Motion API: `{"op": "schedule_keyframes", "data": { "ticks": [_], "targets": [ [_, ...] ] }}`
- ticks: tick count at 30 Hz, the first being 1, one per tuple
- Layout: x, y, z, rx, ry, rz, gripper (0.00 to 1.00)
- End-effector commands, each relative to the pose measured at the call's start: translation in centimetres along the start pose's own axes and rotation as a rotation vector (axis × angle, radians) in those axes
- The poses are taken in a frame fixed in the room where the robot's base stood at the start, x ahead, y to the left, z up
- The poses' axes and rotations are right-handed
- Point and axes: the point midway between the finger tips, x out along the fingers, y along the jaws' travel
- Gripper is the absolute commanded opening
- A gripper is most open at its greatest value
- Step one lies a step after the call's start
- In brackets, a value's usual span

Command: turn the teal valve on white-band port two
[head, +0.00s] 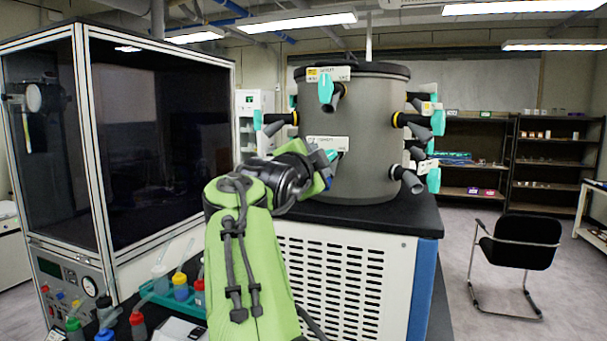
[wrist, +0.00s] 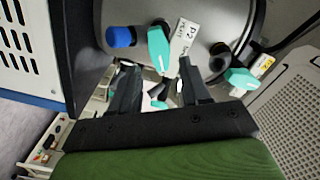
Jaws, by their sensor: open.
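A teal valve (wrist: 158,48) beside a white label reading P2 (wrist: 187,38) shows in the wrist view, just beyond my fingertips. In the head view, a bit of this teal valve (head: 334,155) shows below a white label (head: 328,142) on the front of the grey drum (head: 368,140), mostly hidden by my gripper. My gripper (wrist: 158,78) is open, its two dark fingers pointing at the valve with nothing clearly held between them. In the head view my gripper (head: 322,166) is close to the drum's lower front. I cannot tell whether it touches the valve.
A blue cap (wrist: 121,37) is beside the valve. Another teal valve (wrist: 242,78) is to its right, near a yellow-marked label (wrist: 263,65). In the head view, an upper front teal valve (head: 326,88) and several side valves ring the drum. A glass-fronted cabinet (head: 160,140) stands left.

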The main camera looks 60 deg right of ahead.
Motion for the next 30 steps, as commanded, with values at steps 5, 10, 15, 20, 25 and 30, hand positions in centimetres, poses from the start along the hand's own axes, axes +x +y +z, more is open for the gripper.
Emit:
{"op": "schedule_keyframes", "data": {
  "ticks": [5,10,15,20,25,30],
  "targets": [
    [-5.3,0.1,0.3,0.003,-0.007,-0.005,0.47],
    [-9.2,0.1,0.1,0.001,-0.005,-0.002,0.47],
    [-10.9,0.1,0.1,-0.001,0.0,0.0,0.47],
    [-11.0,0.1,0.0,-0.001,0.001,0.001,0.47],
    [-11.0,0.1,0.0,-0.001,0.001,0.001,0.47],
    [-11.0,0.1,0.0,-0.001,0.001,0.001,0.47]
  ]
}}
